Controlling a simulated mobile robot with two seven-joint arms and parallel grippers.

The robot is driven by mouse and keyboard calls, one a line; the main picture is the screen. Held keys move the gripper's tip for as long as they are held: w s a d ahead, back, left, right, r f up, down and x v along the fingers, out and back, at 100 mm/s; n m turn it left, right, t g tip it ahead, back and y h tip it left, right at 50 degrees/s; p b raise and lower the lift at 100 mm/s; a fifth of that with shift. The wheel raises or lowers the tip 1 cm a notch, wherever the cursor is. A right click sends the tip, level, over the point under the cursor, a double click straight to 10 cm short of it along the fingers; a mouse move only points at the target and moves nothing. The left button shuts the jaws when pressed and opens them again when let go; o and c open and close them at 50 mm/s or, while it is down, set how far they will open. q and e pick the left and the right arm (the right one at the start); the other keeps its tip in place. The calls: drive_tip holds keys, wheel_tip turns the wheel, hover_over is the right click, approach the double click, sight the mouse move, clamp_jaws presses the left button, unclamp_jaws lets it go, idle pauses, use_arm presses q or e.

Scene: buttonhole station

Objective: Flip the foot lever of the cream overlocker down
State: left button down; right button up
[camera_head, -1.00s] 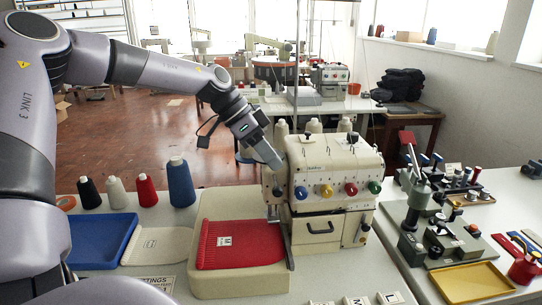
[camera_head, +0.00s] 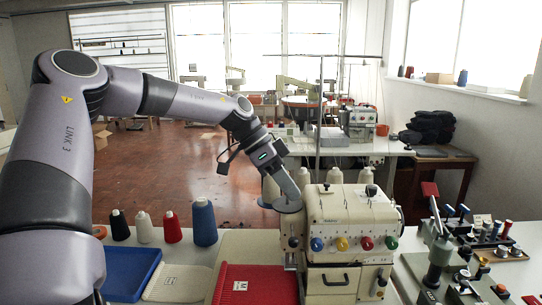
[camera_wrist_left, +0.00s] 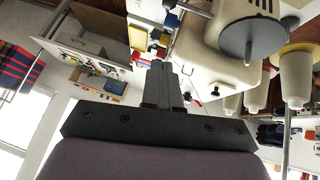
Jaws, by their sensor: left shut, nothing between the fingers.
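The cream overlocker (camera_head: 375,214) stands on the table in the head view, with blue, yellow, red and green dials across its front. My left gripper (camera_head: 291,203) is shut and empty, pointing down at the upper left end of the machine. Its tip overlaps a grey disc (camera_head: 284,208) there; I cannot tell whether they touch. In the wrist view the shut fingers (camera_wrist_left: 160,68) lie left of a grey disc (camera_wrist_left: 250,38) and the cream body. I cannot make out the foot lever clearly in either view. My right gripper is not in view.
Blue (camera_head: 205,222), red, white and black thread cones stand at the left. A blue tray (camera_head: 132,276) and red fabric (camera_head: 258,286) lie in front. White cones stand behind the overlocker.

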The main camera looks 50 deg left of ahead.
use_arm(q)
drive_tip(key=s+d+v, duration=0.1)
drive_tip(key=v, duration=0.7)
drive_tip(key=shift+s+b, duration=0.3)
